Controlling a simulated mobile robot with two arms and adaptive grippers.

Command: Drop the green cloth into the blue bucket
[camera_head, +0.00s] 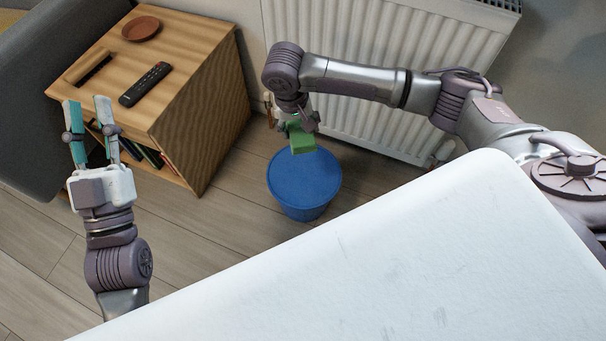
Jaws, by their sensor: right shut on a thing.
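The green cloth (302,143) looks like a small green block and hangs below my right gripper (297,126). My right gripper is shut on it and points down, its fingers largely hidden by the wrist. The blue bucket (304,184) stands on the floor in front of the radiator. The cloth appears over the far part of the bucket's opening; its exact height above the rim is hard to tell. My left gripper (89,118) is open and empty, pointing up the picture in front of the wooden cabinet.
A wooden cabinet (190,55) stands at the left with a remote (145,84) and a brown dish (141,28) on top, and books on its shelf. A white radiator (385,45) is behind the bucket. My white body top fills the lower right. Floor (225,225) around the bucket is clear.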

